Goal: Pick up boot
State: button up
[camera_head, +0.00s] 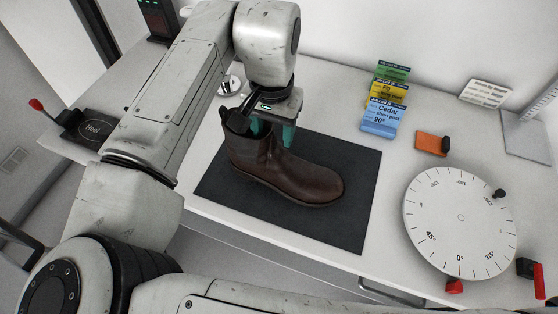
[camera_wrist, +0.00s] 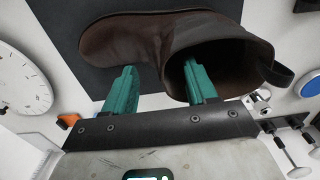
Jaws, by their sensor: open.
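The brown ankle boot (camera_head: 290,172) stands upright on a dark mat (camera_head: 350,225), its toe pointing right in the head view. My gripper (camera_head: 272,130) is above the boot's shaft, its teal fingers pointing down. In the wrist view the boot (camera_wrist: 125,38) fills the upper middle, with its opening towards the camera. There my gripper (camera_wrist: 160,68) is open: the left finger is outside the shaft on the toe side, and the right finger reaches into the opening. The shaft's front wall lies between them. I cannot tell whether either finger touches it.
A white round dial (camera_head: 460,218) with degree marks is at the right. A black pad marked "Heel" (camera_head: 92,128) is at the left. The table's front edge runs below the mat.

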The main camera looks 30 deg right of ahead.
aim_at(287, 159)
jog(key=shift+s+f, duration=0.1)
jog(key=shift+f, duration=1.25)
jog(key=shift+c, duration=0.3)
grip_shut()
jog(key=shift+r, duration=0.1)
